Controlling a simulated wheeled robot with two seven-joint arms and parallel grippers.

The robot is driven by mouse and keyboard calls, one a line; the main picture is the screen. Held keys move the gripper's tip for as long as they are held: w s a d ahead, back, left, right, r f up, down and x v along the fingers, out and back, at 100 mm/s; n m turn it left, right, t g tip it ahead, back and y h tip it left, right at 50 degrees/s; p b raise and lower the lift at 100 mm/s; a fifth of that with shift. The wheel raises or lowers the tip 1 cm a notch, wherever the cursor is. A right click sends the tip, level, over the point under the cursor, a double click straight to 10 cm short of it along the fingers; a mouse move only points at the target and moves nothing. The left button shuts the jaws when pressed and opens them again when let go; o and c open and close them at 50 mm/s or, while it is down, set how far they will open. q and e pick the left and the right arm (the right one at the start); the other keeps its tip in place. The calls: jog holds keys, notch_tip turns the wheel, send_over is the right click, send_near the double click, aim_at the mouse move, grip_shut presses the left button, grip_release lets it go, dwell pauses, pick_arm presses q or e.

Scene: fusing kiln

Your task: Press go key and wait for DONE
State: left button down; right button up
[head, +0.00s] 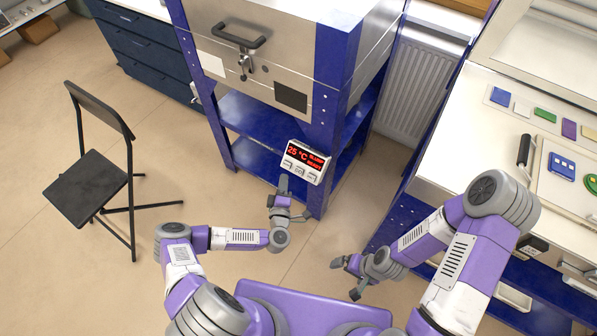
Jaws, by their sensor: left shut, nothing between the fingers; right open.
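The kiln's controller (306,161) is a small white box on the blue stand's front post. Its red display (307,156) reads 25 °C, with small text beside it that is too small to read surely. A row of keys (299,170) runs below the display; their labels are too small to read. My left gripper (284,182) is shut and empty, pointing up just below the key row. I cannot tell whether it touches a key. My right gripper (347,278) is open and empty, low to the right, away from the controller.
The steel kiln (275,45) with its black handle sits on the blue stand (326,120). A black folding chair (90,185) stands at left. A workbench (460,150) with coloured glass pieces is at right, beside my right arm. The floor between is clear.

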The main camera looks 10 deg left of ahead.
aim_at(297, 167)
pick_arm(q)
jog(key=w+d+f+b, duration=0.2)
jog(key=w+f+b, duration=0.3)
jog(key=w, duration=0.1)
jog(key=shift+d+b, duration=0.15)
jog(key=shift+b, duration=0.15)
jog(key=shift+w+f, duration=0.1)
dwell(1.8)
jog(key=shift+w+d+f, duration=0.1)
jog(key=shift+w+f, duration=0.1)
jog(key=shift+w+d+f+b, duration=0.1)
jog(key=shift+w+f+b, duration=0.2)
jog(key=shift+b, duration=0.3)
dwell(0.6)
jog(key=shift+r, duration=0.1)
jog(key=shift+s+a+r+p, duration=0.2)
jog(key=shift+s+r+p, duration=0.35)
jog(key=shift+p, duration=0.2)
